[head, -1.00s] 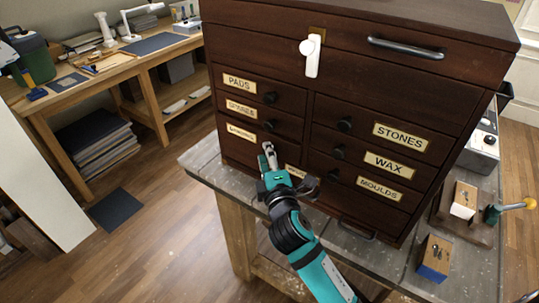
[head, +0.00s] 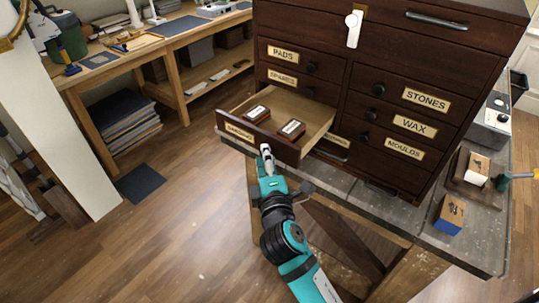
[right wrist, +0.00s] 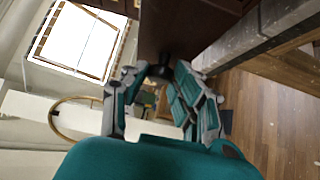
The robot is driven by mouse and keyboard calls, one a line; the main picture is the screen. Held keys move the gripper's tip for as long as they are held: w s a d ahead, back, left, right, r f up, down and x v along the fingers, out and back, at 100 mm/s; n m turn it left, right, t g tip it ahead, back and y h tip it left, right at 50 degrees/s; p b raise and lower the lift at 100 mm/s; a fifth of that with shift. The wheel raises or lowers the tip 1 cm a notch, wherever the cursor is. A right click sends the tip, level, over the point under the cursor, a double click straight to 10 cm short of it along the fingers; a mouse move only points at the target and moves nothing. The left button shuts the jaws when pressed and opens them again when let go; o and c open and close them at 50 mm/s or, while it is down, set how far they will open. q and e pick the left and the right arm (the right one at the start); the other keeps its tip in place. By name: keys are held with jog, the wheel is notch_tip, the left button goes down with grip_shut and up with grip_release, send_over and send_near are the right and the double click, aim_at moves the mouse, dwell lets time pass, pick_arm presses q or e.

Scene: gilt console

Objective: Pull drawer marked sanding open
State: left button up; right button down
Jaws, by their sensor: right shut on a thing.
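The dark wooden chest (head: 400,75) stands on a grey-topped bench. Its lower left drawer, the sanding drawer (head: 285,150), is pulled well out and shows a pale wooden inside. Two small dark blocks with white labels, a left one (head: 257,113) and a right one (head: 291,128), lie in it. My right gripper (head: 267,153) is at the drawer's front, shut on its knob. In the right wrist view the dark round knob (right wrist: 160,71) sits between the fingers, against the drawer front (right wrist: 185,30). My left gripper is not in view.
Closed drawers labelled pads (head: 284,55), spares, stones (head: 427,101), wax and moulds surround it. Open floor (head: 170,235) lies to the left.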

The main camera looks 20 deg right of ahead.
jog(key=shift+s+a+f, duration=0.1)
jog(key=shift+s+a, duration=0.15)
jog(key=c, duration=1.4)
grip_release()
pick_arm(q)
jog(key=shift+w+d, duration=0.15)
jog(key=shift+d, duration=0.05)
pick_arm(e)
jog(key=o, duration=0.4)
jog(key=shift+c, duration=0.2)
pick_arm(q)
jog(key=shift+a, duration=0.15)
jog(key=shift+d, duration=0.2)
pick_arm(e)
jog(key=s+a, duration=0.1)
jog(key=s, duration=1.1)
jog(key=shift+a, duration=0.2)
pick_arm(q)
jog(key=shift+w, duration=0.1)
